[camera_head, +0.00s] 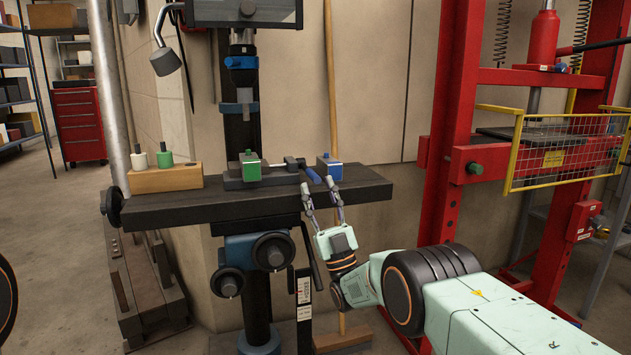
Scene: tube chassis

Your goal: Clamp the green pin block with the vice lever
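The green pin block (250,166) sits on the dark vice (232,183) on the drill press table. The vice lever has a blue handle (312,175) pointing to the right. A blue block (328,167) stands just right of the handle. My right gripper (320,186) reaches up from below at the table's front edge, its two fingers spread apart. The fingertips are close to the blue handle; I cannot tell whether they touch it. Nothing shows held between them. My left gripper is not in view.
A wooden block (166,179) with a white pin (138,158) and a green pin (164,156) stands at the left of the dark table (210,209). Handwheels (273,251) hang below the table. A red press frame (452,120) with a yellow guard (565,150) stands at the right.

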